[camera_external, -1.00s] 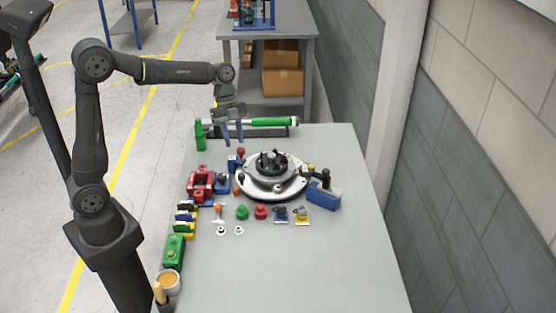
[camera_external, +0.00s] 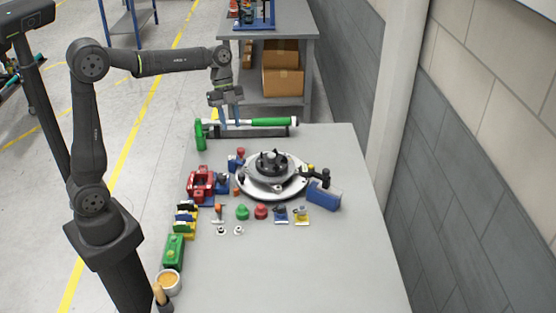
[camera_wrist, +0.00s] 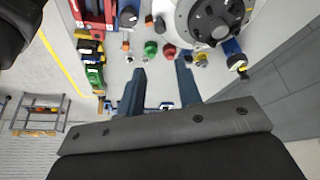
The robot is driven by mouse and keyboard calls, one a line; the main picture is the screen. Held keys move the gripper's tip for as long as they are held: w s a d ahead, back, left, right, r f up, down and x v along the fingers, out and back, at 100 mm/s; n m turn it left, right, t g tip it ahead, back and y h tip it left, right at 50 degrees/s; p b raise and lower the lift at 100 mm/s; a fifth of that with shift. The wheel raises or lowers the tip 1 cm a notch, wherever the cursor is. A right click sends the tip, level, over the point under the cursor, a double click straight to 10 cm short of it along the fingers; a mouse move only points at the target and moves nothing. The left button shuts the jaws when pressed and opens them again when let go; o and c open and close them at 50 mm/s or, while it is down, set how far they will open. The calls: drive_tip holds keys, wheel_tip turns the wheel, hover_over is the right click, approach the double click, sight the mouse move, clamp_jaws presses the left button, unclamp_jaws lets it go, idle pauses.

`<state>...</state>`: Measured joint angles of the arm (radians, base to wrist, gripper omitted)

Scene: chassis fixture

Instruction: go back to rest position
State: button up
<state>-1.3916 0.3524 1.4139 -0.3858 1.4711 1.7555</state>
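My gripper (camera_external: 231,125) hangs above the far left part of the table (camera_external: 300,270), in front of the green-handled tool (camera_external: 262,122) that lies along the table's far edge. In the wrist view, my gripper (camera_wrist: 159,85) has its two blue fingers apart with nothing between them. In the external view the fingertips overlap the green-handled tool, but the empty gap shows no hold on it.
A round chassis fixture (camera_external: 258,187) stands mid-table. A red part (camera_external: 201,182), a blue block (camera_external: 324,196), green and red knobs (camera_external: 242,212) and a green box (camera_external: 173,250) surround it. The table's near right is clear.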

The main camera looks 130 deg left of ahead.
sight(241, 174)
drive_tip(key=x, duration=1.7)
drive_tip(key=shift+w+f, duration=0.1)
drive_tip(key=shift+f, duration=0.1)
drive_tip(key=shift+a+r, duration=0.1)
drive_tip(key=shift+r, duration=0.05)
